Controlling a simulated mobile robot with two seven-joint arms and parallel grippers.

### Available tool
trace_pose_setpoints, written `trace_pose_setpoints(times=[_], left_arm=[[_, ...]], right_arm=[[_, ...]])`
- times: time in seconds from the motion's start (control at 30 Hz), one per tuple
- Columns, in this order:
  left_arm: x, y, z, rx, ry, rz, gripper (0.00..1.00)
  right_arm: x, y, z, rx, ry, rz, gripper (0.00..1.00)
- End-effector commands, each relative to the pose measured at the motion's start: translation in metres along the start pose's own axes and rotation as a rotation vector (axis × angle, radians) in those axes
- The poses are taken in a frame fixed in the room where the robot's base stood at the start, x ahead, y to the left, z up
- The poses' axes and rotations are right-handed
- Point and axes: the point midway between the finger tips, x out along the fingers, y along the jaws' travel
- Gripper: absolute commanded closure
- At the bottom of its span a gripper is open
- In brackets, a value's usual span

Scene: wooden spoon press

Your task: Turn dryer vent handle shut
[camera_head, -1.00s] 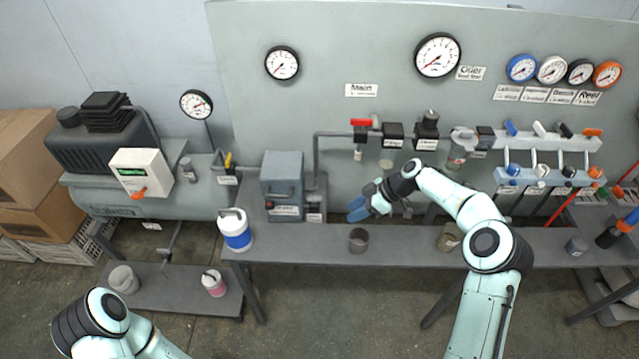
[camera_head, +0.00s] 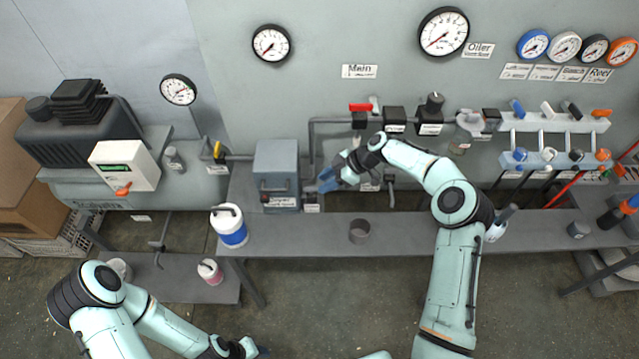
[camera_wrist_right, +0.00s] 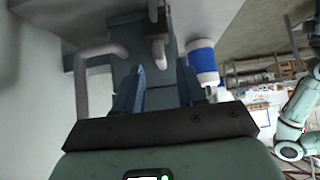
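The dryer (camera_head: 277,165) is a grey box with a labelled front, left of centre on the bench in the head view. A small labelled part (camera_head: 311,202) sits beside its lower right corner. My right gripper (camera_head: 326,180) is just right of the dryer, open and empty. In the right wrist view, its blue fingers (camera_wrist_right: 160,80) are apart, with a short grey rod-like part (camera_wrist_right: 158,48) beyond and between them. I cannot tell for sure whether this is the vent handle. My left gripper (camera_head: 255,350) is low at the bottom edge, too small to read.
A blue and white jug (camera_head: 231,228) stands left of the dryer; it also shows in the right wrist view (camera_wrist_right: 203,65). A grey cup (camera_head: 359,231) stands on the bench (camera_head: 420,237). A pipe (camera_head: 312,140) runs behind my right gripper. The bench front is mostly clear.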

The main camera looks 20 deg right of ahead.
Motion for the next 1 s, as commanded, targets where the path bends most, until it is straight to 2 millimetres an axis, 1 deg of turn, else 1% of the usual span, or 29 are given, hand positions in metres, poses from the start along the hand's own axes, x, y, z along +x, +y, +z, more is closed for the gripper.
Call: trace_pose_setpoints(times=[0.03,0.1,0.2,0.33,0.57,0.7,0.87,1.0], left_arm=[[-0.002,0.002,-0.002,0.001,0.003,0.001,0.57],[-0.004,0.003,-0.003,0.002,0.004,0.001,0.57],[-0.005,0.003,-0.004,0.002,0.006,0.002,0.57],[-0.005,0.004,-0.004,0.002,0.006,0.002,0.57],[-0.005,0.003,-0.004,0.002,0.006,0.002,0.57],[-0.005,0.003,-0.004,0.002,0.006,0.002,0.57],[-0.005,0.003,-0.004,0.002,0.005,0.002,0.57],[0.001,-0.001,0.001,0.0,-0.001,0.0,0.57]], right_arm=[[0.008,0.0,-0.001,-0.001,0.0,-0.002,0.61],[0.017,0.001,-0.001,-0.001,0.0,-0.001,0.61],[0.025,0.0,-0.001,-0.001,0.0,-0.001,0.61],[0.03,0.0,0.0,-0.001,-0.001,0.001,0.61],[0.031,0.0,0.0,0.0,-0.001,0.001,0.61],[0.03,0.0,0.0,0.0,-0.001,0.001,1.0],[0.03,0.0,0.0,0.0,-0.001,0.001,1.0],[0.031,-0.001,0.002,0.01,-0.001,0.01,1.0]])
